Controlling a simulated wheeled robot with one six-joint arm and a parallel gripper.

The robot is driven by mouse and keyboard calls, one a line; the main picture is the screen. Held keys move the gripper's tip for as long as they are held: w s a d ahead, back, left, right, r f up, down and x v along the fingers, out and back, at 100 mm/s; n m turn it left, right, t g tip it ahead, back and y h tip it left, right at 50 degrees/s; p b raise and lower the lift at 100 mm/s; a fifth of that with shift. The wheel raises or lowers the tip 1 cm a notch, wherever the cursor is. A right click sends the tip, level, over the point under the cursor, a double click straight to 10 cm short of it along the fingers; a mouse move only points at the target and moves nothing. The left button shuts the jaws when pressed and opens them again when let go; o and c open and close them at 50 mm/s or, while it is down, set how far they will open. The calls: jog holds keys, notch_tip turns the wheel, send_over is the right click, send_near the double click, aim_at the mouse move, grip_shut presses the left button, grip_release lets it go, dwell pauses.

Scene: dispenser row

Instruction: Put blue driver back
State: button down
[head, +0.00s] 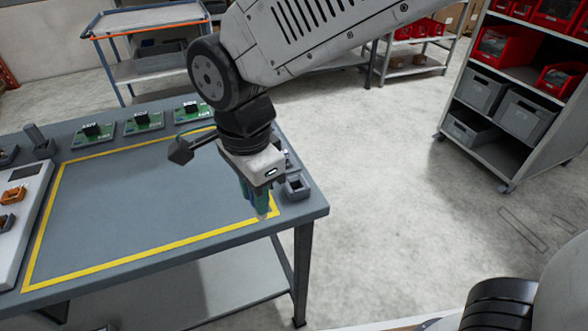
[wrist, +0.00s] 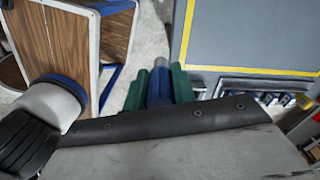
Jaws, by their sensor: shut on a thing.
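My gripper (head: 258,196) hangs pointing down over the near right corner of the yellow-outlined area on the table. Its green fingers are shut on the blue driver (wrist: 158,90), which shows between them in the wrist view. In the head view the fingers hide most of the driver. A small square grey holder (head: 297,188) stands on the table just right of my gripper, near the table's right edge; the driver is beside it, not in it. Another grey holder (head: 42,150) with a grey cylinder upright in it stands at the far left.
The grey table (head: 130,200) is bare inside the yellow outline. Several green circuit boards (head: 143,121) line its back edge. A white panel (head: 18,210) with orange parts is at the left. Shelves with grey and red bins (head: 522,115) stand at the right, beyond open floor.

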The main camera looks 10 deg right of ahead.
jog(key=shift+w+d+f, duration=0.8)
jog(key=shift+w+d, duration=0.5)
jog(key=shift+w, duration=0.6)
jog(key=shift+w+d+f, duration=0.8)
jog(key=shift+w+d, duration=0.5)
jog(key=shift+w, duration=0.55)
jog(key=shift+w+d+f, duration=0.8)
jog(key=shift+w+d, duration=0.5)
jog(key=shift+w, duration=0.6)
jog(key=c, duration=1.1)
grip_release()
jog(key=shift+c, duration=0.2)
notch_tip(320, 180, up, 12)
